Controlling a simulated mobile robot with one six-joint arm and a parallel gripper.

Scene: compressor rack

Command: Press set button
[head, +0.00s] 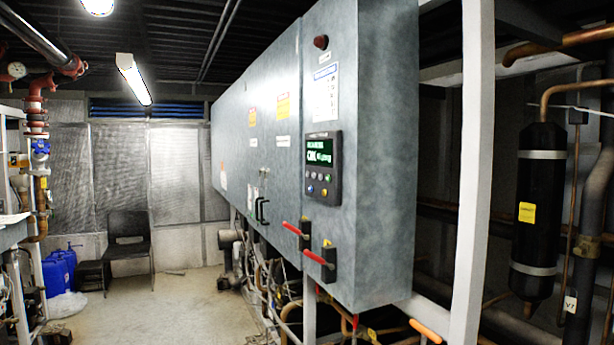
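A dark control panel (323,168) is mounted on the front of a large grey electrical cabinet (366,130), right of the picture's middle. Its lit screen (319,152) shows green and white text. Below the screen is a row of small buttons, with a blue round button (310,190) and a yellow or orange one (325,192) lower down. The button labels are too small to read, so I cannot tell which is the set button. My gripper is not in view.
Two red lever handles (315,257) stick out from the cabinet's lower front. A white post (473,170) stands to the right of the cabinet. Pipes and hoses run beneath it.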

